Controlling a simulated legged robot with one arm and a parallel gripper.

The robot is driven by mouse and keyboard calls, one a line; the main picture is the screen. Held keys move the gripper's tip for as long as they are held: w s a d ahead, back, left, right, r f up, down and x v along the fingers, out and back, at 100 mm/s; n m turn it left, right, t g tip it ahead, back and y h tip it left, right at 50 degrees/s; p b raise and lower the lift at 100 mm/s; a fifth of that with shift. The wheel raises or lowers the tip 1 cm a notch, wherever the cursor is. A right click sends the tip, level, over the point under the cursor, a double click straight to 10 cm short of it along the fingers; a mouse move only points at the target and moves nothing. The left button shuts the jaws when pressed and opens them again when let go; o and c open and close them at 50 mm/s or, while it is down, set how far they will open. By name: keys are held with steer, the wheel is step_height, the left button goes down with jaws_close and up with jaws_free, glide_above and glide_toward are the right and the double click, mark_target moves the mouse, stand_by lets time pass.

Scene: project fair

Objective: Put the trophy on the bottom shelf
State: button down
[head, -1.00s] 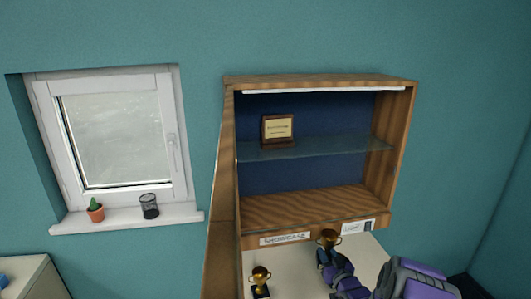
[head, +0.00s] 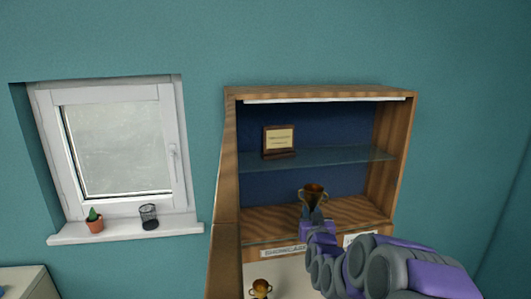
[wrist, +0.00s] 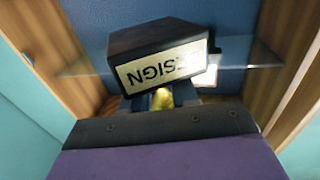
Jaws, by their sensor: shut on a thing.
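A gold trophy cup (head: 313,194) is held upright by my gripper (head: 312,212) in front of the showcase opening, at the height of the bottom shelf (head: 350,211). In the wrist view my gripper (wrist: 163,100) is shut on the trophy. Its black base (wrist: 155,45) carries a label reading "DESIGN", which appears upside down. The wooden bottom shelf looks bare where I see it. My gripper and arm cover part of its front. I cannot tell whether the trophy is over the shelf or still in front of its edge.
A glass shelf (head: 335,157) above holds a framed plaque (head: 279,141). A second gold trophy (head: 260,289) stands on the white surface below the showcase. The showcase's wooden side walls (head: 387,156) bound the opening. A window sill with a cactus (head: 94,220) is at left.

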steer(key=s+f, duration=0.4)
steer(key=f, duration=0.3)
steer(key=s+f, duration=0.4)
steer(key=f, duration=0.4)
steer(key=shift+f, duration=0.25)
steer(key=w+d+f+n+y+p, duration=0.1)
steer(key=w+d+f+y, duration=0.1)
steer(key=f, duration=0.3)
steer(key=w+d+f+n+y, duration=0.1)
steer(key=w+d+f+y, duration=0.1)
steer(key=f, duration=0.3)
steer(key=s+d+f+n+g+y+p, duration=0.1)
steer(key=s+d+f+n+y, duration=0.2)
steer(key=f, duration=0.7)
steer(key=shift+s+d+f+g+y, duration=0.3)
steer(key=shift+s+g+y, duration=0.1)
steer(key=shift+s, duration=0.75)
